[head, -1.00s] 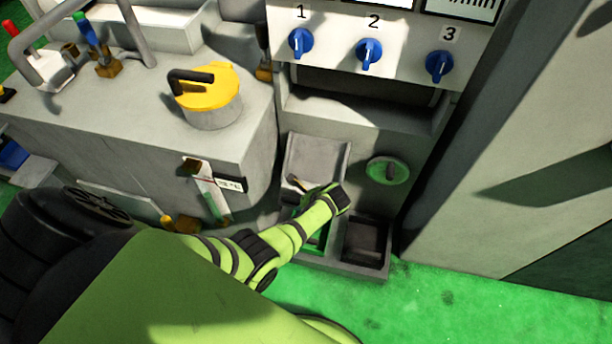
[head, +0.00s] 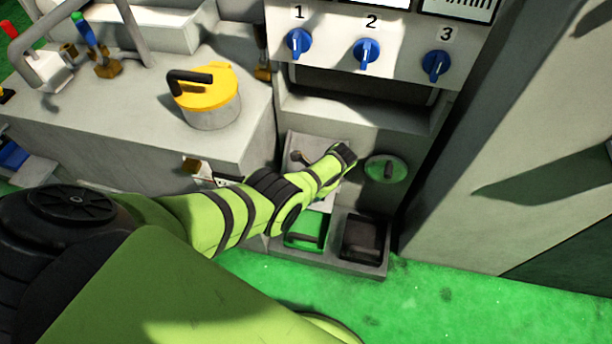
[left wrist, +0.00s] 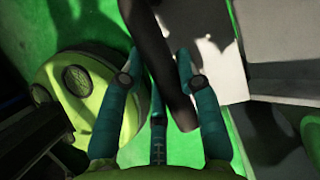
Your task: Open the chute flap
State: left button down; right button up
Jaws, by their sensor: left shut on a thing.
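The chute flap (head: 318,142) is a pale grey panel on the machine front, below the dark slot; my left forearm and wrist cover much of it. The end of its dark handle (head: 297,157) sticks out left of my wrist. In the left wrist view the dark handle bar (left wrist: 176,108) passes between the fingers of my left gripper (left wrist: 163,82), which is shut on it. The pale flap (left wrist: 212,60) shows to the right of the bar. In the head view the fingers are hidden behind my wrist. My right gripper is not in view.
A green round knob (head: 386,169) is close to the right of my wrist. Below are a green-bottomed bin (head: 306,229) and a dark bin (head: 363,240). Blue knobs (head: 365,53) line the panel above. A yellow-lidded pot (head: 208,92) stands left. Green floor is clear at front right.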

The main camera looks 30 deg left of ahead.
pick_arm(q)
jog(key=shift+w+a+r, duration=0.35)
jog(key=shift+w+r, duration=0.1)
dwell(0.3)
jog(key=c, duration=0.9)
grip_release()
jog(key=shift+c, duration=0.2)
jog(key=shift+o, duration=0.5)
jog(key=shift+s+d+f, duration=0.1)
jog(key=shift+f, duration=0.05)
jog(key=shift+d, duration=0.1)
jog(key=v, duration=1.2)
jog(key=shift+s, duration=0.1)
